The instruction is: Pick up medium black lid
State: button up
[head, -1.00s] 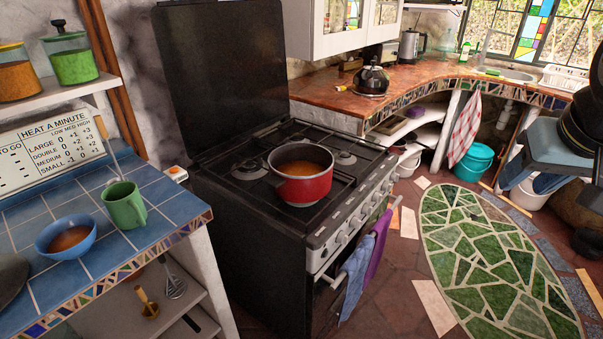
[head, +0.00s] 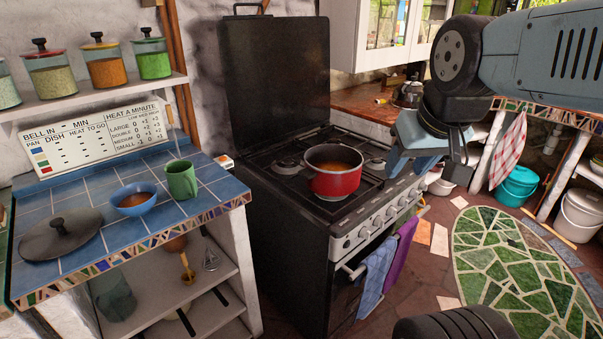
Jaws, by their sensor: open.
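A dark grey-black lid (head: 75,238) with a knob on top lies flat on the blue tiled counter (head: 88,203) at the far left of the head view. My gripper (head: 428,165) is at the upper right, in front of the stove's right side, far from the lid. Its fingers point downward. It is open and nothing shows between the fingers. The lid is in full view.
A blue bowl (head: 134,200) of brown food and a green mug (head: 181,180) stand right of the lid. A red pot (head: 334,171) sits on the stove (head: 285,225). Jars (head: 107,66) stand on a shelf (head: 90,98) above the counter. Patterned floor lies at right.

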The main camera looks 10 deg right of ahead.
aim_at(63, 232)
jog(key=u, duration=0.25)
jog(key=i, duration=0.6)
jog(key=z, duration=0.3)
jog(key=k, duration=1.2)
jog(key=u, duration=0.2)
jog(key=i, duration=0.25)
jog(key=u, duration=0.95)
jog(key=i, duration=1.5)
jog(key=z, duration=0.05)
